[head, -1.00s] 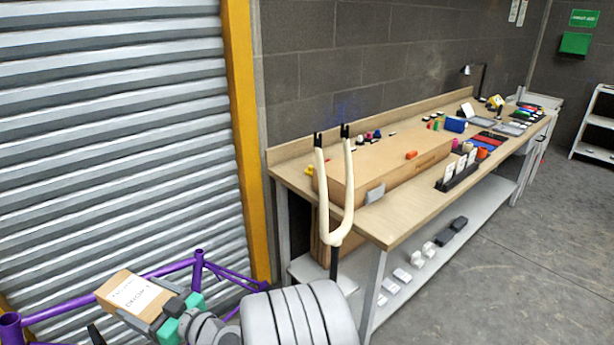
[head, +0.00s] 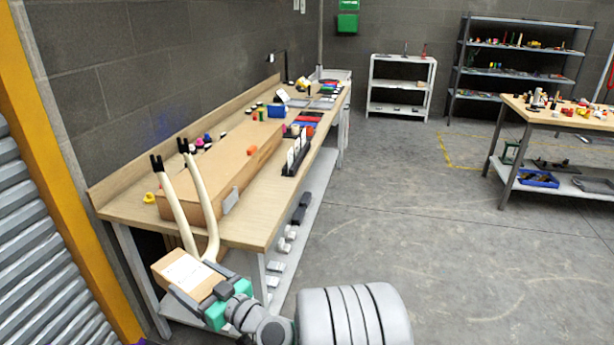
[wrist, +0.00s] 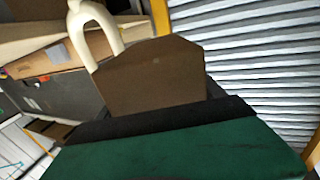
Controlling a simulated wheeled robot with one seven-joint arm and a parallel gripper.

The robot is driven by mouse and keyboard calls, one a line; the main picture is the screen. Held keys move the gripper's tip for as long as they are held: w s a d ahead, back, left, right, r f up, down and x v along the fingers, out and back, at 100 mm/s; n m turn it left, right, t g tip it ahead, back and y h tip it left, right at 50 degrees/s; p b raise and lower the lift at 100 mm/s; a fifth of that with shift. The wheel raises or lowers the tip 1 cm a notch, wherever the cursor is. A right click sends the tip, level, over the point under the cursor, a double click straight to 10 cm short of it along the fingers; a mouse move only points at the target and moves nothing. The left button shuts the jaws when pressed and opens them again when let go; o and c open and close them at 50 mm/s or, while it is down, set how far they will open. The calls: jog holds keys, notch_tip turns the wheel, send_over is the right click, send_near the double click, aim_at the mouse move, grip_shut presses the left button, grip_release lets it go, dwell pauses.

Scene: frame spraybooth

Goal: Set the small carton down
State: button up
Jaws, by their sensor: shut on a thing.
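The small carton (head: 186,273) is a brown box with a white label on top. My gripper (head: 208,294) is shut on it and holds it in front of the near end of the long wooden workbench (head: 243,228). In the wrist view the carton's plain brown face (wrist: 155,78) fills the middle, just beyond the dark jaws (wrist: 160,122). The carton's underside is hidden, and I see no surface touching it.
A cream fork (head: 176,205) stands right behind the carton, before a long cardboard box (head: 215,165) on the bench. A black card holder (head: 297,155) and small coloured items lie farther along. Open floor (head: 400,230) is to the right; a second table (head: 560,120) stands beyond.

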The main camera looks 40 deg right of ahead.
notch_tip(320, 180, down, 13)
jog(key=b, duration=1.1)
jog(key=shift+d+r+b, duration=0.2)
jog(key=shift+d+b, duration=0.2)
